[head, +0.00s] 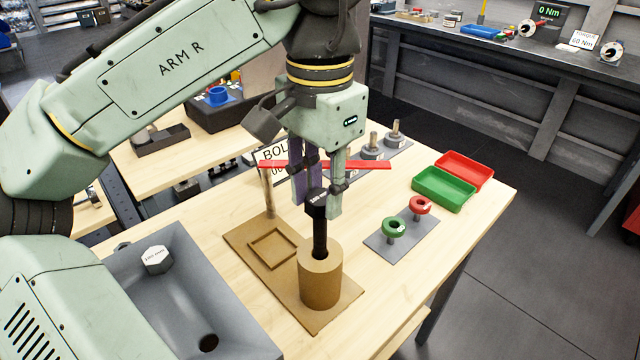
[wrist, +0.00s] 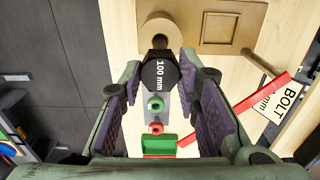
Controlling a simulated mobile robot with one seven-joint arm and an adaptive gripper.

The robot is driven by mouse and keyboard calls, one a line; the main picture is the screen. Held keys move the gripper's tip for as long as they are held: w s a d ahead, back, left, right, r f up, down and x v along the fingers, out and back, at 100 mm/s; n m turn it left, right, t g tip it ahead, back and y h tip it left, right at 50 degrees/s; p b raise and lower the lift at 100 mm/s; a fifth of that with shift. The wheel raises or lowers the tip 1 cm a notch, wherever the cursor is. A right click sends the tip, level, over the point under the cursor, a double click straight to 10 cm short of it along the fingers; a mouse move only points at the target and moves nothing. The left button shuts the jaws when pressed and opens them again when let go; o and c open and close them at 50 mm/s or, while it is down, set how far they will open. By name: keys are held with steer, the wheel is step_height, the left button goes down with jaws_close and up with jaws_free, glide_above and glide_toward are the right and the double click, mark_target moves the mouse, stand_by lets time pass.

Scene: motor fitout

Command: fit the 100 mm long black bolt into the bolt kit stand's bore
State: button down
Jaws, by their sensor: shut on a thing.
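My gripper (head: 318,200) is shut on the black bolt (head: 320,230), its fingers on either side of the hex head. The bolt hangs upright, head up and shank down. Its head, marked 100 mm, also shows in the wrist view (wrist: 160,75). The bolt kit stand is a brown base (head: 348,297) with a thick upright cylinder (head: 320,284). The shank's lower end meets the cylinder's open top in the head view; I cannot tell how far it is inside the bore. In the wrist view the bolt head hides part of the cylinder (wrist: 160,30).
A red bar (head: 372,165) crosses close by my gripper, near a post (head: 268,192) on the stand. A grey bin (head: 190,300) holding a silver hex-headed piece (head: 157,260) is at left. Green and red rings (head: 393,228) stand on a grey plate; green (head: 443,190) and red trays lie beyond.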

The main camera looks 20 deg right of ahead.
mark_target(320, 229)
steer(key=shift+f+b, duration=1.85)
steer(key=shift+f, duration=1.7)
steer(key=shift+s+d+f+b, duration=0.1)
steer(key=shift+s+f+b, duration=0.1)
steer(key=shift+f+b, duration=0.3)
steer(key=shift+s+f, duration=0.1)
steer(key=shift+f, duration=0.25)
steer(key=c, duration=1.1)
jaws_free()
step_height(320, 229, up, 9)
steer(key=shift+s+d+f, duration=0.1)
steer(key=shift+f, duration=0.05)
